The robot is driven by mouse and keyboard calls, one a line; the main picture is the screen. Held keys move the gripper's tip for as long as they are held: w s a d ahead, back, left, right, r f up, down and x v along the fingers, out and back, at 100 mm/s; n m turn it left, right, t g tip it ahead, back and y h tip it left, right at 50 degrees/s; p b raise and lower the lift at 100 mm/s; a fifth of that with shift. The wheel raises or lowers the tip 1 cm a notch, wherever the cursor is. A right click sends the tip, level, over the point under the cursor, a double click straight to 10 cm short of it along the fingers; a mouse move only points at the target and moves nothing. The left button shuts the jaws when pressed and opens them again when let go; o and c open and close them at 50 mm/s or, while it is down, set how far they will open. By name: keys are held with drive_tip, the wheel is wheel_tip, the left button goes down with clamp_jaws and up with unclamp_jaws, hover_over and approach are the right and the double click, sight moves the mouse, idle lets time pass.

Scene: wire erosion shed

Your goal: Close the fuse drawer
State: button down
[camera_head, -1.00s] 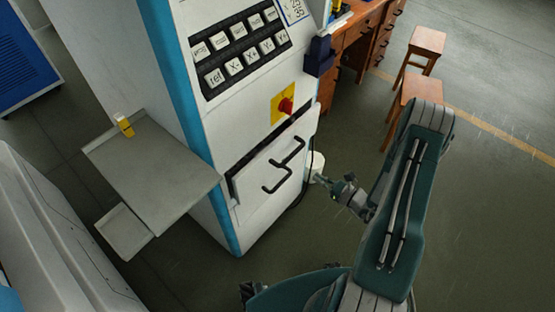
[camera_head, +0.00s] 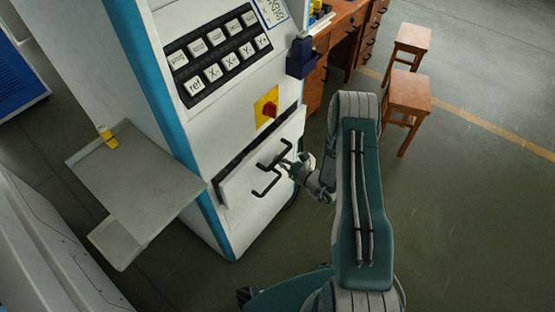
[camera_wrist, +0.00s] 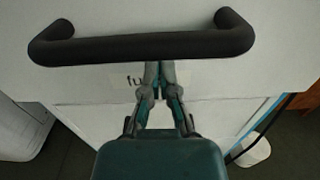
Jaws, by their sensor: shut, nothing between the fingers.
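The fuse drawer has a white front (camera_head: 236,190) low on the white and blue machine, with a dark gap along its top edge; it looks slightly out. Two black handles, an upper one (camera_head: 276,153) and a lower one (camera_head: 267,188), show on the front. My gripper (camera_head: 285,164) is at the right end of the upper handle. In the wrist view my gripper (camera_wrist: 153,64) is shut and empty, pointing at the white front (camera_wrist: 70,83). Its tips lie just under a black handle (camera_wrist: 145,46) and partly cover a label starting "fu". I cannot tell whether they touch the front.
A grey shelf (camera_head: 140,182) with a yellow item (camera_head: 107,137) juts from the machine's left side. A red knob on a yellow plate (camera_head: 267,107) and a keypad (camera_head: 216,56) sit above. Wooden stools (camera_head: 407,100) and a desk stand at the right. The floor at right is open.

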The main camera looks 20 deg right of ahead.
sight(272, 156)
drive_tip(key=shift+w+a, duration=0.15)
drive_tip(key=shift+w, duration=0.1)
drive_tip(key=shift+a, duration=0.4)
drive_tip(key=shift+w+a, duration=0.2)
drive_tip(key=x, duration=0.4)
drive_tip(key=shift+w+d+r, duration=0.1)
drive_tip(key=shift+w+d, duration=0.1)
